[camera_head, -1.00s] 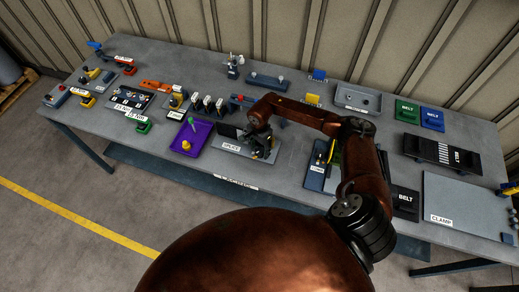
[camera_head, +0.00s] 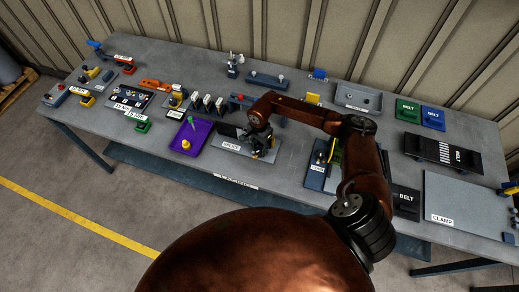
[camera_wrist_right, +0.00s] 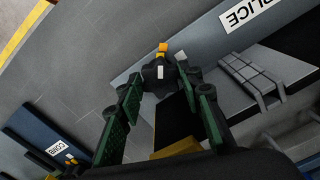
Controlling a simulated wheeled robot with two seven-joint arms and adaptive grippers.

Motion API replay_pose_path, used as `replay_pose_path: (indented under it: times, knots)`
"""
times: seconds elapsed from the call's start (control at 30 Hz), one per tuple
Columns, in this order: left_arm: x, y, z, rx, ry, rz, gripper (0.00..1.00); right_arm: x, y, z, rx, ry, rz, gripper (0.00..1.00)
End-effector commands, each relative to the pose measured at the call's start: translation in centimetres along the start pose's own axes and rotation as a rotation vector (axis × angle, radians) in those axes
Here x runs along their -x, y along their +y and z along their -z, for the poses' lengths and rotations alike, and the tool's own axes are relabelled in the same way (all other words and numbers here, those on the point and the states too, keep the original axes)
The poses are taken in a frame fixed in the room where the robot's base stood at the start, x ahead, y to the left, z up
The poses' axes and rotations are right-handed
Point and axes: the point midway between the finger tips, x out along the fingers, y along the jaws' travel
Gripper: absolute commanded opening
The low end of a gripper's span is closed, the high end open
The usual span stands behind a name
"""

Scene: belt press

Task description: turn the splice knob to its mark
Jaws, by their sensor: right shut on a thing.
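The splice station's grey plate (camera_head: 283,143), labelled SPLICE, lies at the middle of the bench. My right gripper (camera_head: 262,152) is low over it and hides most of its middle. In the right wrist view, the dark splice knob (camera_wrist_right: 166,78) carries a white stripe, with an orange block just beyond it. My right gripper (camera_wrist_right: 164,92) has its green-padded fingers either side of the knob and is shut on it. The exact angle between stripe and mark is hard to read. My left gripper is out of view.
A purple tray (camera_head: 192,148) with a green-handled tool and a yellow piece stands left of the station. A blue board (camera_head: 317,177) lies right of it. A black unit and a ribbed grey part (camera_wrist_right: 250,78) sit close beside the fingers.

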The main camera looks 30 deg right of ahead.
Motion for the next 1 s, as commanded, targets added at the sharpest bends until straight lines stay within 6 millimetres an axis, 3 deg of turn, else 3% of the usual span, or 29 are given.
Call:
replay_pose_path:
  times: [0.6, 1.0]
  knots:
    - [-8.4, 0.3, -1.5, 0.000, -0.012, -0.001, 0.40, -0.6, 0.0, 0.1, 0.473, 0.001, 0.001, 0.10]
    - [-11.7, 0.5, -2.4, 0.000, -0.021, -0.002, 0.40, -0.3, 0.1, 0.0, 0.750, -0.001, 0.001, 0.10]
